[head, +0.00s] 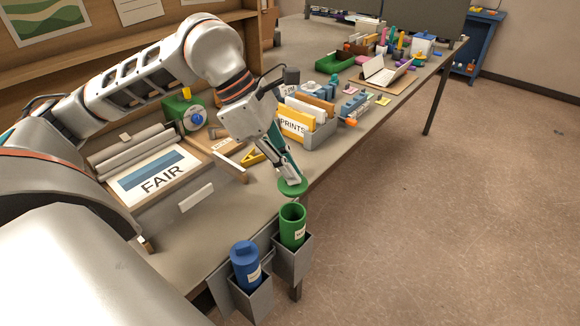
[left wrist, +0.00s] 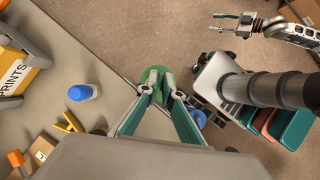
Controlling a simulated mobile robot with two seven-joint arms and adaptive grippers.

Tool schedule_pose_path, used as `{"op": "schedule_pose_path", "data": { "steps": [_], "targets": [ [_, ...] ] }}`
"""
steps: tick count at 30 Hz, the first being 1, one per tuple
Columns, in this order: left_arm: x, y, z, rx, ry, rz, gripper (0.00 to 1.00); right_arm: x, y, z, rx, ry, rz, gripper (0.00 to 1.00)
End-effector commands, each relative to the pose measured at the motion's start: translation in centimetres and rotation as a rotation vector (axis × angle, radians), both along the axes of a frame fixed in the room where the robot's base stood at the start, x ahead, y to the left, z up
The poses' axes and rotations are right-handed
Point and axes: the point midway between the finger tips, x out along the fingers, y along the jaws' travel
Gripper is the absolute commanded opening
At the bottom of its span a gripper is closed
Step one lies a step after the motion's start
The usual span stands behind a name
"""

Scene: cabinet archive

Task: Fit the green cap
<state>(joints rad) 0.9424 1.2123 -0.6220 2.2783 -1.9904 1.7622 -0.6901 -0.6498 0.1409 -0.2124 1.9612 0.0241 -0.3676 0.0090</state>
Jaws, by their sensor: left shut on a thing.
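The green cap (head: 293,188) is a flat disc held in my left gripper (head: 290,181), whose fingers are shut on it. It also shows at the fingertips in the left wrist view (left wrist: 153,75). In the head view the cap is just above the open mouth of the green tube (head: 293,232), with a small gap between. The green tube stands upright in a grey holder (head: 293,263) at the table's front edge. In the left wrist view the tube is hidden under the gripper. My right gripper (left wrist: 234,22) shows only there, with fingers apart and empty.
A blue tube (head: 245,265) with a blue cap stands in a neighbouring grey holder. A FAIR print (head: 152,178), a PRINTS box (head: 312,128) and a yellow clamp (head: 252,158) lie on the table (head: 225,215). A blue-capped bottle (left wrist: 83,92) stands near the gripper. Open floor lies to the right.

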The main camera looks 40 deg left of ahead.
Motion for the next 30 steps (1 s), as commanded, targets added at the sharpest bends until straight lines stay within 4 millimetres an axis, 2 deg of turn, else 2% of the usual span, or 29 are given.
{"op": "schedule_pose_path", "data": {
  "steps": [8,23,30],
  "targets": [
    [0.0,0.0,-0.5,-0.003,0.000,0.000,0.00,-0.2,0.0,-0.6,0.000,0.005,0.000,0.40],
    [0.0,0.0,-4.7,-0.003,0.004,-0.002,0.00,-0.4,-0.4,-3.5,-0.022,0.016,0.003,0.40],
    [0.0,0.0,-5.8,-0.003,0.000,-0.002,0.00,0.5,-0.9,-3.1,-0.033,-0.008,0.000,0.40]
  ]
}}
